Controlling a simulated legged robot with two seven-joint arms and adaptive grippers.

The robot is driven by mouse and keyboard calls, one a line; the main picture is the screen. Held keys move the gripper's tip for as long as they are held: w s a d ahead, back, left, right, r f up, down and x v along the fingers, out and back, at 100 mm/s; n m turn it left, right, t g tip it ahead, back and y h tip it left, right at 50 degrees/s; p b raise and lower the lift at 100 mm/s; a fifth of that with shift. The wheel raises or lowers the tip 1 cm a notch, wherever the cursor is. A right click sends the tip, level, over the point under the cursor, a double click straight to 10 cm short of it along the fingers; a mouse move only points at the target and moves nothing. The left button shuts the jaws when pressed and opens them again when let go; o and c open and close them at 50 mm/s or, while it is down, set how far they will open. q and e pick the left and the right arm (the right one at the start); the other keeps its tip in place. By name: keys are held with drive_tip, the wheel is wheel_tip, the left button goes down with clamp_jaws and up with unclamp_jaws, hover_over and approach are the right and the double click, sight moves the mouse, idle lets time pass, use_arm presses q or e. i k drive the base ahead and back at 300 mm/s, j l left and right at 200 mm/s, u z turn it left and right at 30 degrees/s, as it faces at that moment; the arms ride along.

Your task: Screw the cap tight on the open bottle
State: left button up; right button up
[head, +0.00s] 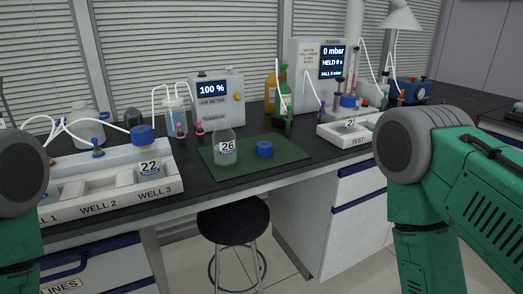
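The open bottle (224,152) is clear glass, labelled 26. It stands upright on the green mat (240,173) with no cap on its mouth. A blue cap (264,149) lies on the same mat, just right of the bottle and apart from it. Neither gripper shows in the head view. Only parts of my arms show, at the left edge and at the right, and both are away from the mat.
A white well rack (115,206) at the left holds a blue-capped bottle (149,168) labelled 22. A white TEST tray (358,141) at the right holds another blue-capped bottle (348,114). The air meter (218,99) stands behind the mat. A dark stool (232,220) stands in front.

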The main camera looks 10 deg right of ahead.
sight(223, 137)
drive_tip(key=i+l+u, duration=0.4)
drive_tip(key=l+u, duration=0.15)
drive_tip(key=i+l+u, duration=0.25)
drive_tip(key=l, duration=0.15)
drive_tip(key=l+u, duration=0.25)
drive_tip(key=l, duration=0.1)
